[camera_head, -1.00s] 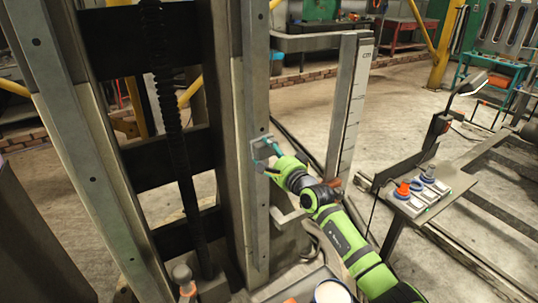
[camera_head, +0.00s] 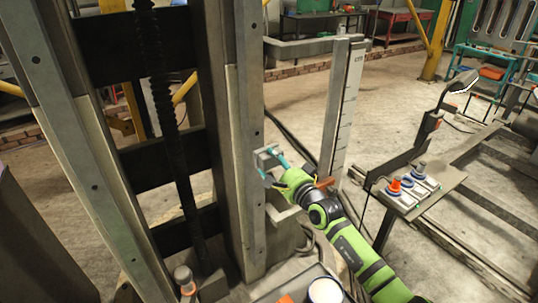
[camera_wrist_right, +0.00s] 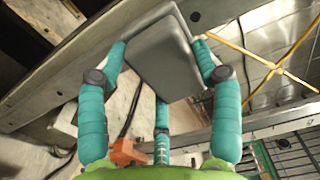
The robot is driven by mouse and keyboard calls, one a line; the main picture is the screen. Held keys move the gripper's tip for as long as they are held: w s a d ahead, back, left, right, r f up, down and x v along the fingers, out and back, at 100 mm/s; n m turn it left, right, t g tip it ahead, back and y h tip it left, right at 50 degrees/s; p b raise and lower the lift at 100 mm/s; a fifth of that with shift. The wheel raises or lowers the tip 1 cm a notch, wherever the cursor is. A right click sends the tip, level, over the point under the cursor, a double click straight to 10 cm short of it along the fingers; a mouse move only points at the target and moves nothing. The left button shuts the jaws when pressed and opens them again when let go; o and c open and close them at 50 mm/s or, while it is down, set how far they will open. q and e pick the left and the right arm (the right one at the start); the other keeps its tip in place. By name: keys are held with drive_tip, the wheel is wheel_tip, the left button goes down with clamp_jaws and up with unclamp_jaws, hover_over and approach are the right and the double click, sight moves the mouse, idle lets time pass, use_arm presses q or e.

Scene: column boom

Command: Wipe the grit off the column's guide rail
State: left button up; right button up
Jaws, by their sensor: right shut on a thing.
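The guide rail (camera_head: 249,105) is a light grey upright strip with bolt holes on the right post of the column (camera_head: 213,110). My right gripper (camera_head: 270,165), green with teal fingers, is at the rail's right edge, low on the column. It is shut on a grey block (camera_wrist_right: 160,55), which also shows in the head view (camera_head: 265,158). The fingers (camera_wrist_right: 165,85) hold the block from both sides in the wrist view. I cannot tell whether the block touches the rail. Grit is too small to make out. My left gripper is not in view.
A control panel with an orange knob (camera_head: 394,185) is farther right. A white-topped tub (camera_head: 326,291) stands below. A black threaded screw (camera_head: 166,110) runs between the posts.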

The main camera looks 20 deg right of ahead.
drive_tip(key=shift+s, duration=0.4)
drive_tip(key=shift+s+d+p, duration=0.15)
drive_tip(key=shift+s+p, duration=0.35)
drive_tip(key=shift+s+d+r+p, duration=0.1)
drive_tip(key=shift+s+p, duration=0.3)
drive_tip(key=shift+s, duration=0.55)
